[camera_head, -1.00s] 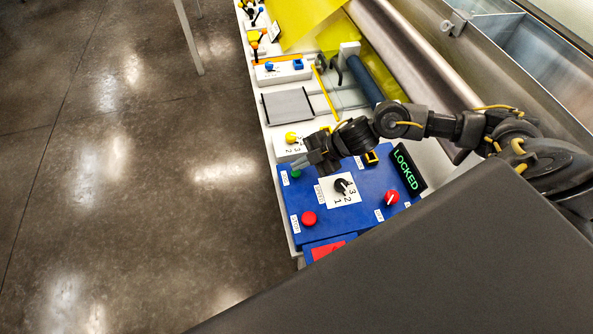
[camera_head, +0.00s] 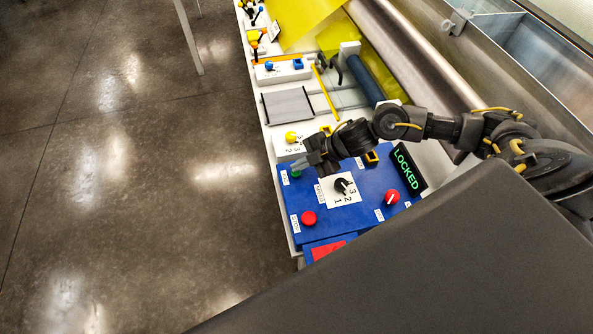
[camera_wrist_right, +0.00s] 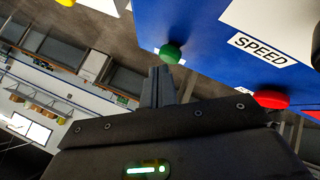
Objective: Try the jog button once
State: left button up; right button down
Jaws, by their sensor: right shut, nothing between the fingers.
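A blue control panel (camera_head: 365,215) carries a green button (camera_head: 296,174) at its far left corner. The button's label is too small to read. My right gripper (camera_head: 299,164) is shut and empty, with its fingertips right by the green button and partly over it. In the right wrist view the shut fingertips (camera_wrist_right: 161,71) point at the green button (camera_wrist_right: 171,53) and appear very close. I cannot tell whether they touch. My left gripper is not in view.
The panel also has a red button (camera_head: 309,218), a black dial (camera_head: 343,186) numbered 1 to 3 and a red knob (camera_head: 392,197). A display (camera_head: 408,168) reads LOCKED in green. A yellow knob (camera_head: 291,137) stands just beyond my gripper. Open floor lies to the left.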

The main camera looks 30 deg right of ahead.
jog(key=shift+f+b, duration=0.3)
jog(key=shift+f, duration=0.3)
dwell(0.9)
jog(key=shift+r, duration=0.1)
jog(key=shift+r+p, duration=0.85)
jog(key=shift+p, duration=0.15)
notch_tip(320, 180, up, 5)
jog(key=p, duration=0.5)
jog(key=shift+r, duration=0.1)
dwell(0.5)
